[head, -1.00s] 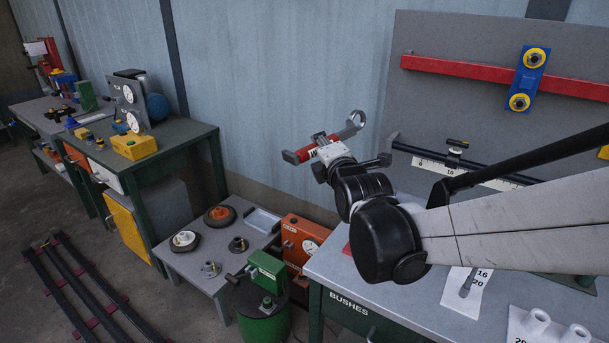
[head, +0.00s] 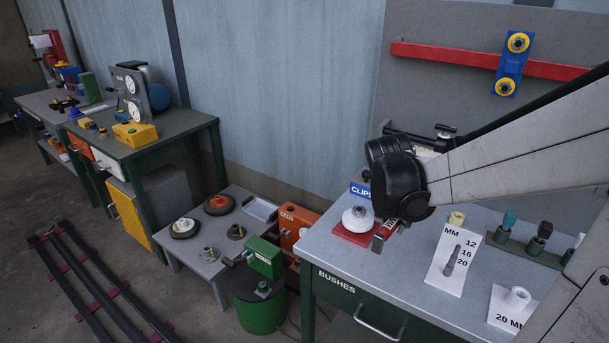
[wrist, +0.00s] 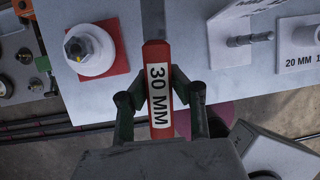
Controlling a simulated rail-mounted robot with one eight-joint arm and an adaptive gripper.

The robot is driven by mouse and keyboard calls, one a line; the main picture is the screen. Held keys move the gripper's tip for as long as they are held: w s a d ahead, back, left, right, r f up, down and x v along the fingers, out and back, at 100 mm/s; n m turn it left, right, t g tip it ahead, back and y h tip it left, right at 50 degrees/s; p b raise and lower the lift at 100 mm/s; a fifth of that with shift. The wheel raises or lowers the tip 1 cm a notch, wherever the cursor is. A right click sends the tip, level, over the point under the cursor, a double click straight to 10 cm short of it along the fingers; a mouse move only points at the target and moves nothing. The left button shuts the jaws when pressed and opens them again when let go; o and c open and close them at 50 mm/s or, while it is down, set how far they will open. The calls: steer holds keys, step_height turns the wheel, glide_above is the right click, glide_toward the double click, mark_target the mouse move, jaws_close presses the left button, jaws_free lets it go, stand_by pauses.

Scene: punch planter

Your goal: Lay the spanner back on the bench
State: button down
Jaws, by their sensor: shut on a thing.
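The spanner has a red handle labelled 30 MM (wrist: 160,92) in the wrist view, with its metal shaft running up out of the picture. My gripper (wrist: 160,80) is shut on the handle, one finger on each side. In the head view a bit of the red handle (head: 385,232) shows below my black wrist joint, which hides my gripper and most of the spanner. The grey bench (head: 335,252) lies below. In the wrist view the shaft is over the bench top and the handle crosses its front edge. I cannot tell the gap to the bench.
A white domed piece on a red pad (head: 349,236) stands left of the spanner. A blue CLIPS box (head: 359,190) is behind it. Bare bench lies between pad and card.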

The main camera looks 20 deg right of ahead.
mark_target(386, 227)
steer(key=shift+s+d+f, duration=0.1)
steer(key=shift+s+f, duration=0.15)
steer(key=shift+f+b, duration=2.95)
steer(key=shift+f, duration=0.75)
steer(key=shift+f+b, duration=0.45)
steer(key=shift+f, duration=0.1)
steer(key=c, duration=1.5)
jaws_free()
steer(key=shift+c, duration=0.2)
steer(key=v, duration=1.2)
steer(key=shift+f, duration=0.1)
steer(key=s+a+m+t+y, duration=0.2)
steer(key=s+a+m, duration=0.1)
steer(key=a+m, duration=0.7)
steer(key=s+a+f+m+t+y, duration=0.1)
steer(key=s+a+m+t+y, duration=0.1)
steer(key=a+m, duration=0.8)
steer(key=s+m+t, duration=0.1)
steer(key=m, duration=0.3)
steer(key=shift+s+t, duration=0.2)
steer(key=shift+t, duration=0.1)
